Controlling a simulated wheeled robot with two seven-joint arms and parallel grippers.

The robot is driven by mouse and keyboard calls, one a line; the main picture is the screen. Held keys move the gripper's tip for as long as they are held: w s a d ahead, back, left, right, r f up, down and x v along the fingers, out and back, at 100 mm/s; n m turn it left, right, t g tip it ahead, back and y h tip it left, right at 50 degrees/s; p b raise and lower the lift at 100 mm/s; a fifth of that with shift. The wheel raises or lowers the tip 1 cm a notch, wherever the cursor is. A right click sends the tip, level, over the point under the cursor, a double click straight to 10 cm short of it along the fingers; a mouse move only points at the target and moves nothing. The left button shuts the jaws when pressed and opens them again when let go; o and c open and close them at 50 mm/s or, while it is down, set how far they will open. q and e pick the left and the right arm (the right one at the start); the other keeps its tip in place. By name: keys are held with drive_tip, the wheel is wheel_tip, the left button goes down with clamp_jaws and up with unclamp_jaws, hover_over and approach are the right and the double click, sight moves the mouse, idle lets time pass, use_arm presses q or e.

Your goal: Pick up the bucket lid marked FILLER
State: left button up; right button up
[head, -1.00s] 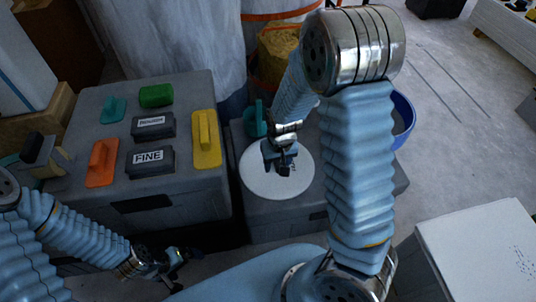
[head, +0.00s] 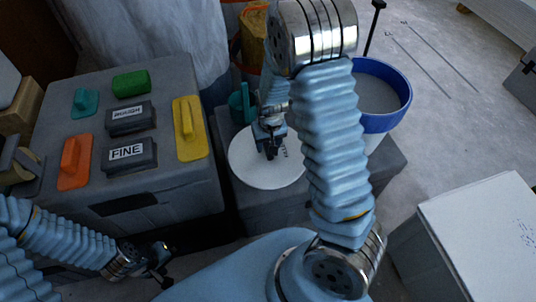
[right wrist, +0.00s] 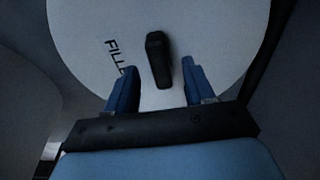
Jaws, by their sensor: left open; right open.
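The bucket lid (head: 255,172) is a round white disc lying flat on a dark grey box. In the right wrist view the lid (right wrist: 90,40) carries black lettering, "FILLE" with the rest hidden by a finger. A dark upright handle (right wrist: 158,60) stands near its middle. My right gripper (head: 271,150) is over the lid. In the right wrist view its open fingers (right wrist: 155,85) are on either side of the handle's near end, with gaps on both sides. My left gripper (head: 165,265) is open and empty, low in front of the left box.
The left box (head: 190,185) holds orange, yellow, teal and green tools and blocks marked ROUGH and FINE (head: 127,152). A blue-rimmed bucket (head: 385,95) stands right of my right arm. A teal item (head: 240,104) stands behind the lid. A white-topped box (head: 480,235) is at right.

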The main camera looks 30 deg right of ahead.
drive_tip(key=shift+w+f, duration=0.1)
drive_tip(key=shift+f, duration=0.6)
clamp_jaws()
drive_tip(key=shift+r, duration=0.1)
